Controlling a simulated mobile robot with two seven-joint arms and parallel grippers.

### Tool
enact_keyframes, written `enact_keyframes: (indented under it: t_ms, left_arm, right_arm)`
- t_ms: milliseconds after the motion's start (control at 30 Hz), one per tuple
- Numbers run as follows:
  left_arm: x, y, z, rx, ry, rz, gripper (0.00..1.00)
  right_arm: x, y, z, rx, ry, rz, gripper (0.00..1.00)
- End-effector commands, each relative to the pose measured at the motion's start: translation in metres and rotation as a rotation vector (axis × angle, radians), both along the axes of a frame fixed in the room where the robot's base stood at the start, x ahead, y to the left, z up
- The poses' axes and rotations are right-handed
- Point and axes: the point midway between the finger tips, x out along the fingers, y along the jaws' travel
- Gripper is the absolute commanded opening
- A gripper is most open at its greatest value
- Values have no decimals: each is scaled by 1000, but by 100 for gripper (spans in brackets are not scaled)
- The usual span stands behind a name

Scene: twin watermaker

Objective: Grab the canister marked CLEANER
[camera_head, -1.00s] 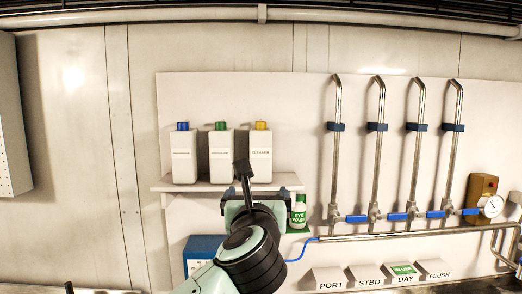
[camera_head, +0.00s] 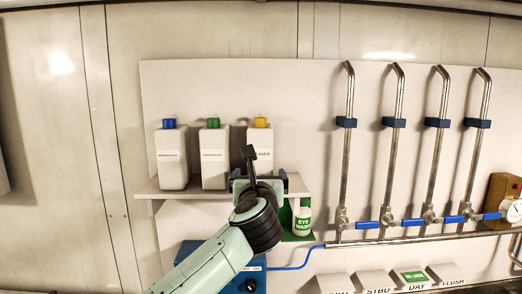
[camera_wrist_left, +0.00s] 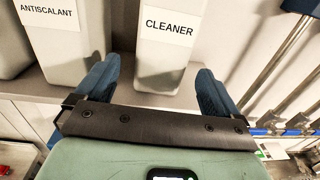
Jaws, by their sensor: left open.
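The CLEANER canister (camera_head: 263,142) is white with a yellow cap and stands upright on a wall shelf, rightmost of three. In the left wrist view the CLEANER canister (camera_wrist_left: 168,45) stands ahead, between the lines of the two fingers. My left gripper (camera_head: 258,178) is in front of its lower part and hides some of it in the head view. In the left wrist view my left gripper (camera_wrist_left: 155,85) is open, with blue fingers spread and nothing held. Whether the fingers reach past the canister's front face is hard to tell. My right gripper is not in view.
Two similar canisters stand left of it, one with a green cap (camera_head: 214,157) and one with a blue cap (camera_head: 171,157). The shelf (camera_head: 160,190) is under them. An eye wash bottle (camera_head: 302,219) is right of the gripper. Steel pipes (camera_head: 347,150) rise further right.

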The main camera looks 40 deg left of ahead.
Motion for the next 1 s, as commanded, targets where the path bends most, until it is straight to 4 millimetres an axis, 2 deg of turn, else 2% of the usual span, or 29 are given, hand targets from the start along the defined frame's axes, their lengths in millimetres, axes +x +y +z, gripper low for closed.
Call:
enact_keyframes:
  t_ms: [167,433,733,767,1000]
  left_arm:
    - [11,7,0,1,1,1,96]
    - [42,29,2,0,-1,2,96]
    - [47,32,-2,-1,1,-1,96]
    - [47,32,-2,0,1,-1,89]
    - [47,32,-2,0,1,0,11]
  right_arm:
    - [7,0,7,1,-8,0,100]
    - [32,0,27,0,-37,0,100]
    - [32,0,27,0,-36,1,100]
    - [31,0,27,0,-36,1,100]
    - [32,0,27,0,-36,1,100]
